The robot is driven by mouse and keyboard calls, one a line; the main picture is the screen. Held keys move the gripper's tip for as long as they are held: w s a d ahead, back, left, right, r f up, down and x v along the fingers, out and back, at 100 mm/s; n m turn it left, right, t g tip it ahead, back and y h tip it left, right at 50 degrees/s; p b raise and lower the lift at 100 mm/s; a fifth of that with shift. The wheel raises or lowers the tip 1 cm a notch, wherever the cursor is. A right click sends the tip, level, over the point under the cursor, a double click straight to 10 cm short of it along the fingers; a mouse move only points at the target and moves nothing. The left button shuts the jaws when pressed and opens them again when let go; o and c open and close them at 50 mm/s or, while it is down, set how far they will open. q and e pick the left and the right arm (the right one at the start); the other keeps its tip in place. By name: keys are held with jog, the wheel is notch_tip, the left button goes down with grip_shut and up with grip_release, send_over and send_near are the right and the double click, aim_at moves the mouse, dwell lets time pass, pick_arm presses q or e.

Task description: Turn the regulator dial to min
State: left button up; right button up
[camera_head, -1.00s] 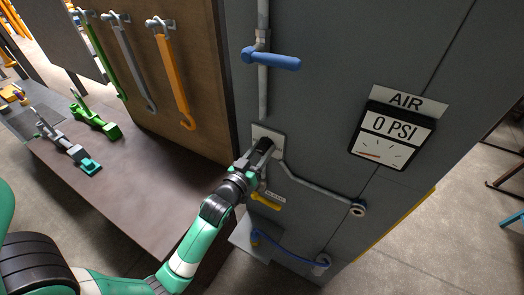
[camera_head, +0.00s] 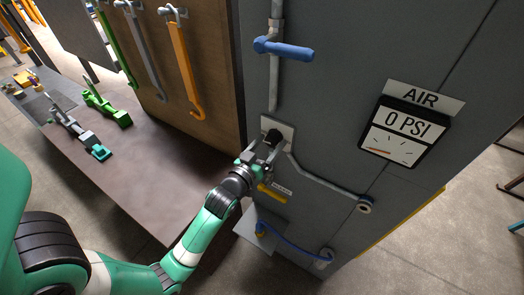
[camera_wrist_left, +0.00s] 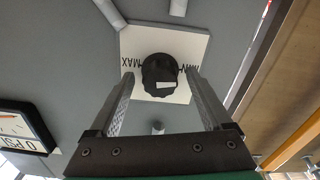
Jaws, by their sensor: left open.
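The regulator dial (camera_wrist_left: 160,72) is a round black knob on a white plate (camera_wrist_left: 195,50). In the left wrist view the plate's lettering is upside down, with MAX left of the dial and MIN right of it. A white mark shows on the dial's lower side there. In the head view the dial (camera_head: 273,137) sits on its plate (camera_head: 287,130) on the grey cabinet. My left gripper (camera_wrist_left: 160,76) is open, its fingers apart on either side of the dial in that view; contact cannot be told. It also shows in the head view (camera_head: 264,156). My right gripper is not in view.
An AIR gauge (camera_head: 406,130) reading 0 PSI is right of the dial. A blue-handled valve (camera_head: 284,48) is above, a yellow handle (camera_head: 271,194) below. A grey pipe (camera_head: 320,183) runs right from the plate. The workbench (camera_head: 130,165) with tools lies left.

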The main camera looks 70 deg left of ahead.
pick_arm(q)
jog(key=v, duration=1.1)
jog(key=shift+b, duration=0.35)
